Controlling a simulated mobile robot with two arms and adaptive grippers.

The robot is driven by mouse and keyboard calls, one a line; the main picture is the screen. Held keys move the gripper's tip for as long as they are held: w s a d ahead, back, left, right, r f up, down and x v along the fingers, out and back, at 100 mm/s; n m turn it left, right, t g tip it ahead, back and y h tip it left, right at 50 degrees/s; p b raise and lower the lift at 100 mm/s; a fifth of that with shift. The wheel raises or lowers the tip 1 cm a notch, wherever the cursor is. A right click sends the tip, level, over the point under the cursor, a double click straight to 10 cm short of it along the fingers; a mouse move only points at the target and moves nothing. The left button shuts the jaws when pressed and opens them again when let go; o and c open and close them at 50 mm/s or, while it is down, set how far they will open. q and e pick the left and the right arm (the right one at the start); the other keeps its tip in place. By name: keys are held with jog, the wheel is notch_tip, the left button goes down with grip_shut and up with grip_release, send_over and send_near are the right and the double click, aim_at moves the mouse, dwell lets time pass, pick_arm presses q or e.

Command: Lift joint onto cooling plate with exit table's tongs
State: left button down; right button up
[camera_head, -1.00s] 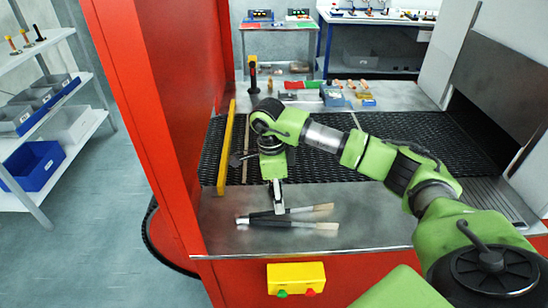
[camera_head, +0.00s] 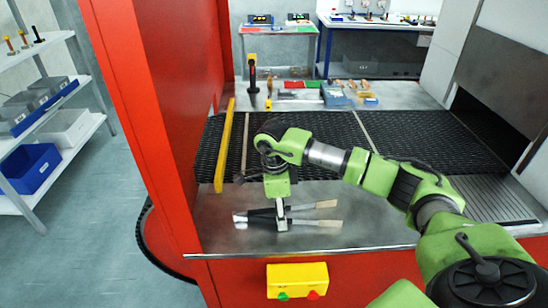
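The tongs (camera_head: 312,206), with dark arms, pale wood-coloured tips and a bright metal end at the left, lie on the bare metal exit table (camera_head: 350,235) in front of the belt. Their tips point right and are apart. My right gripper (camera_head: 281,217) comes down over the dark middle of the tongs, its fingers at the tong arms. Whether the fingers grip them is too small to tell. My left gripper is not in view. I cannot make out the joint or a cooling plate with certainty; my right wrist hides part of the belt.
The dark mesh belt (camera_head: 410,135) runs behind the exit table, with a yellow bar (camera_head: 225,150) across its left end. A red panel (camera_head: 165,110) stands at left. A blue bin (camera_head: 338,93) and small parts sit behind the belt. A yellow button box (camera_head: 297,279) is on the front.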

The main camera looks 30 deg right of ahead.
jog(key=c, duration=0.7)
notch_tip(320, 180, up, 12)
jog(key=p, duration=0.6)
jog(key=shift+p, duration=0.4)
